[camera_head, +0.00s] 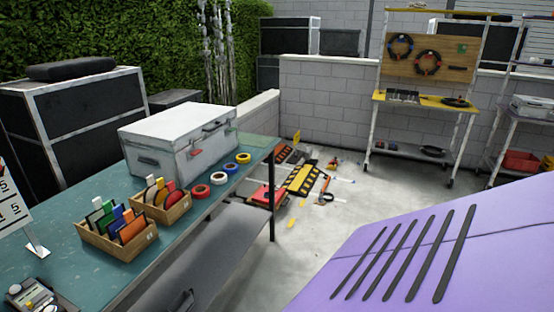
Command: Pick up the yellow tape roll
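The yellow tape roll (243,158) lies flat on the teal table (185,228), near its far right end. It is the farthest in a diagonal row of tape rolls. A blue roll (231,168), a white roll (218,178) and a red roll (201,191) run from it toward the near side, each lying flat. Nothing covers the yellow roll. I cannot make out either of my grippers in this view.
A large silver case (165,140) stands behind the rolls. Two wooden boxes (118,240) with coloured items stand to their left. A purple slotted panel (400,255) fills the lower right. Tools and ramps (305,178) lie on the floor beyond the table.

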